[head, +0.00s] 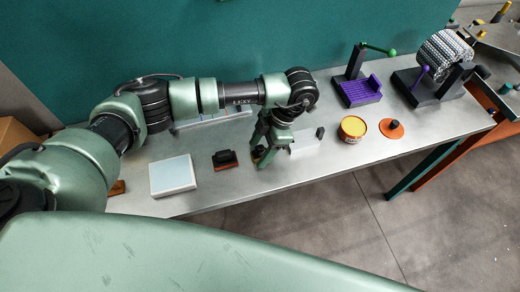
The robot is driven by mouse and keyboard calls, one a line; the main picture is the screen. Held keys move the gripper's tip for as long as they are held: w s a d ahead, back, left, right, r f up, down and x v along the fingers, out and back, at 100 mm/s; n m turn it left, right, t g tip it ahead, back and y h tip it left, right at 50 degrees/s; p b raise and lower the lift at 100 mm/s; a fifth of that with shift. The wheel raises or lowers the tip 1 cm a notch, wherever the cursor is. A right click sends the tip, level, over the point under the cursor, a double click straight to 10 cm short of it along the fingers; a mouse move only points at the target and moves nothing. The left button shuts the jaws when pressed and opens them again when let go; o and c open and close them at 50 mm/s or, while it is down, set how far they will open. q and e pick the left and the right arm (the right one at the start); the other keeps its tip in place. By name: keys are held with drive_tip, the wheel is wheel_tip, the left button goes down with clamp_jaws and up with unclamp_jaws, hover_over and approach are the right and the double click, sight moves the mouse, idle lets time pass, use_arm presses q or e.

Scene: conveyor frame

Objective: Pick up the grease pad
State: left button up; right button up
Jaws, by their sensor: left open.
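A small block with a black top and an orange-brown base (225,160), which looks like the grease pad, lies on the metal bench. My left gripper (271,156) points down over the bench to its right, apart from it. The gripper is open, with its fingers low near the bench top. Another small dark piece (258,152) shows beside the fingers and is partly hidden by them; I cannot tell what it is. My right gripper is not in view.
A pale blue-and-white block (172,175) lies to the left. An open tin with yellow content (353,128) and an orange lid with a black knob (391,129) are to the right. A purple fixture (360,91) and a roller device (440,65) stand behind. The metal bench (300,175) has a bare front edge.

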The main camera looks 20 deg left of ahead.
sight(260, 147)
use_arm(q)
clamp_jaws()
wheel_tip(260, 147, up, 20)
drive_tip(key=b, duration=0.1)
idle(0.6)
drive_tip(key=c, duration=1)
unclamp_jaws()
clamp_jaws()
